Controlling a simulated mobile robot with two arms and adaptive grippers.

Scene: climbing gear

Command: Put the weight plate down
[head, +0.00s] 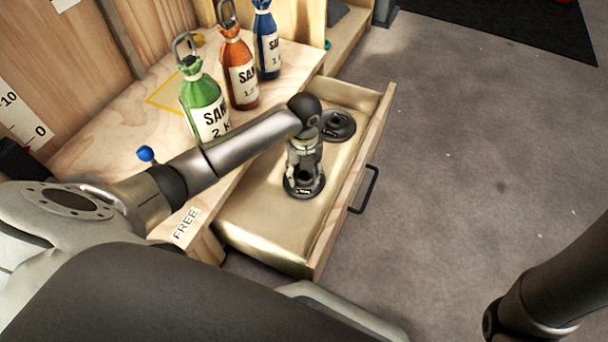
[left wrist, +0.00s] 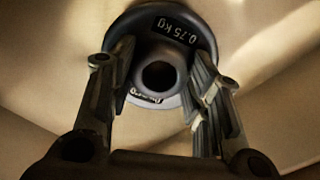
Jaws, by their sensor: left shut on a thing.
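A black weight plate (head: 304,188) with a raised hub is in the open drawer (head: 262,235), toward its front half. My left gripper (head: 304,172) reaches down over it and is shut on its hub. In the left wrist view the plate (left wrist: 160,28) reads 0.75 kg, and the fingers of my left gripper (left wrist: 163,85) stand on both sides of the round hub. The plate looks low over the drawer floor; I cannot tell whether it touches. My right gripper is not in view.
A second black plate (head: 338,125) lies farther back in the drawer. Green (head: 204,105), orange (head: 238,72) and blue (head: 267,42) sand bags stand on the wooden bench (head: 150,125) to the left. The drawer floor in front of the held plate is bare.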

